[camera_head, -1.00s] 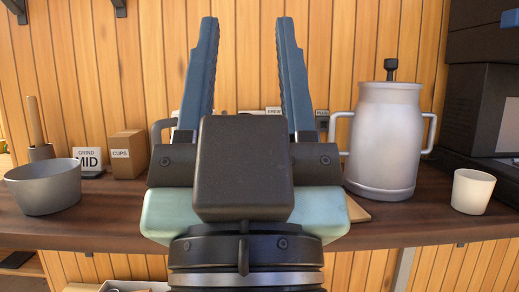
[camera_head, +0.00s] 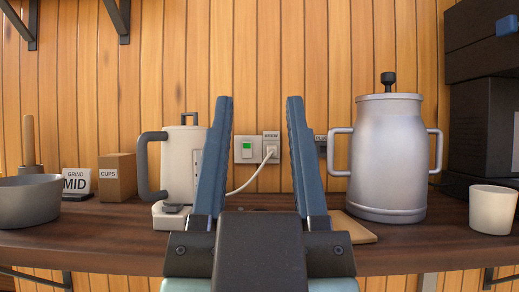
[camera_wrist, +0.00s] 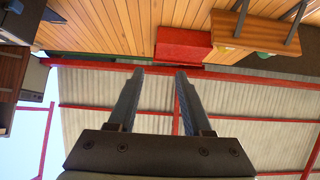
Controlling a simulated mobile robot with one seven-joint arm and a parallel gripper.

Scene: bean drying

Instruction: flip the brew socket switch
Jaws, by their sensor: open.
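My gripper (camera_head: 260,98) is open and empty, fingers pointing up, in front of the counter. In the head view the socket shows between the two fingers, farther back. In the wrist view my gripper (camera_wrist: 160,72) is open against the ceiling; the socket is not seen there.
A white kettle (camera_head: 179,165) on a white base stands left of the fingers, partly hidden. A metal canister (camera_head: 387,155), a white cup (camera_head: 493,209) and dark machines stand right. A cups box (camera_head: 117,176) and grey bowl (camera_head: 28,202) stand left on the counter (camera_head: 110,235).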

